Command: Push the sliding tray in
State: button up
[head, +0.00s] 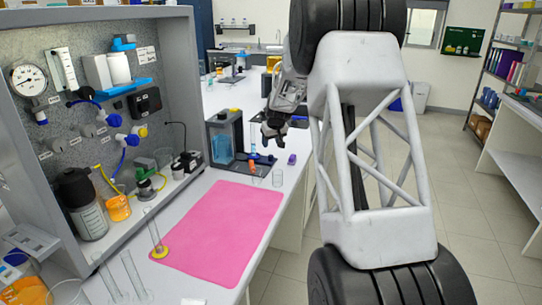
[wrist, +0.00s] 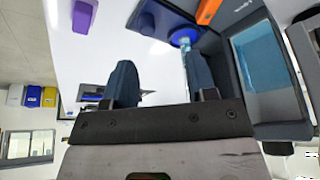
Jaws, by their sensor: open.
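A dark grey housing (head: 221,137) with a blue window stands on the bench; in the wrist view the housing (wrist: 275,70) fills the right side. A low dark sliding tray (head: 262,158) sticks out of its right side, with a blue round part on it and an orange end (head: 252,166). In the wrist view the blue round part (wrist: 186,36) and the orange end (wrist: 207,12) show beyond my fingertips. My gripper (head: 271,131) is open, with nothing seen between its fingers (wrist: 161,78). It is above and to the right of the tray, and seems apart from it.
A purple block (head: 292,159) lies right of the tray. Small clear glasses (head: 277,178) stand in front of it. A pink mat (head: 220,220) lies nearer, with a glass cylinder at its left edge. A grey instrument panel (head: 100,110) stands at left.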

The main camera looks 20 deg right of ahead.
aim_at(271, 156)
jog(key=shift+w+d+f, duration=1.05)
jog(key=shift+d, duration=0.1)
jog(key=shift+f, duration=0.1)
jog(key=shift+x, duration=3.8)
jog(key=shift+w, duration=0.1)
grip_shut()
